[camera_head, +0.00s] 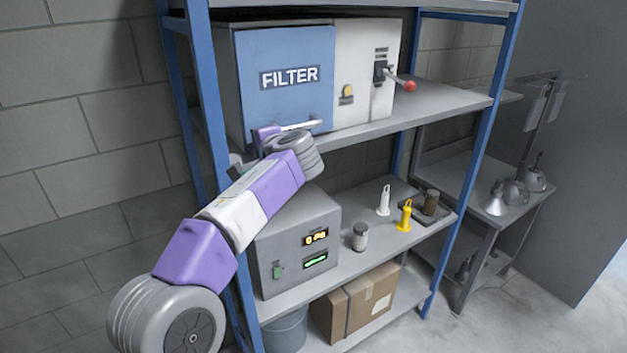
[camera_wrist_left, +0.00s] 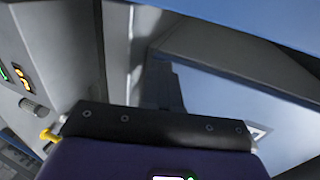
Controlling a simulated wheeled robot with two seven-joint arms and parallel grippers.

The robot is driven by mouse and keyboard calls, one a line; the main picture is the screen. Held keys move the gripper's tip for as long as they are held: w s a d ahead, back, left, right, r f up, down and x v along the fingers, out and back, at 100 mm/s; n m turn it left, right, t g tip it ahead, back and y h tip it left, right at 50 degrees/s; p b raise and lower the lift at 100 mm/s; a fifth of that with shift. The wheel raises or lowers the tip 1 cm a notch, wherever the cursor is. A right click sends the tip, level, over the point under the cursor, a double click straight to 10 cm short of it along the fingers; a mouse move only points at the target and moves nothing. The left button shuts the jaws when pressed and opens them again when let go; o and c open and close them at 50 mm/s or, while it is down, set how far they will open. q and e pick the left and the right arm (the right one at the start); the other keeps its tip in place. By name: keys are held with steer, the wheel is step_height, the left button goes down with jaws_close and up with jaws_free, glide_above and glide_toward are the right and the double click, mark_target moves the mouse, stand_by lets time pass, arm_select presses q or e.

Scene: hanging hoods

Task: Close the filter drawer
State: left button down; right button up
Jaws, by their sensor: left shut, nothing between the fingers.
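The filter drawer (camera_head: 285,90) has a blue front marked FILTER, in a cabinet on the upper shelf. I cannot tell for certain how far the drawer stands out. Its silver bar handle (camera_head: 302,126) is at the bottom of the front. My left gripper (camera_head: 266,132) is at the lower part of the blue front, just left of the handle. It is shut with nothing in it. Its fingertips are partly hidden by my wrist, and contact cannot be told. The blue front (camera_wrist_left: 240,95) fills the right of the left wrist view. My right gripper is not in view.
A white panel (camera_head: 362,75) with a red-knobbed lever (camera_head: 408,86) adjoins the drawer. A blue shelf post (camera_head: 205,90) stands close left. Below the upper shelf (camera_head: 440,100) are a grey display box (camera_head: 290,245), jars and a yellow bottle (camera_head: 405,216).

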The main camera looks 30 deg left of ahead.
arm_select(q)
steer(key=shift+a+r, duration=0.15)
steer(key=shift+a, duration=0.1)
stand_by(0.3)
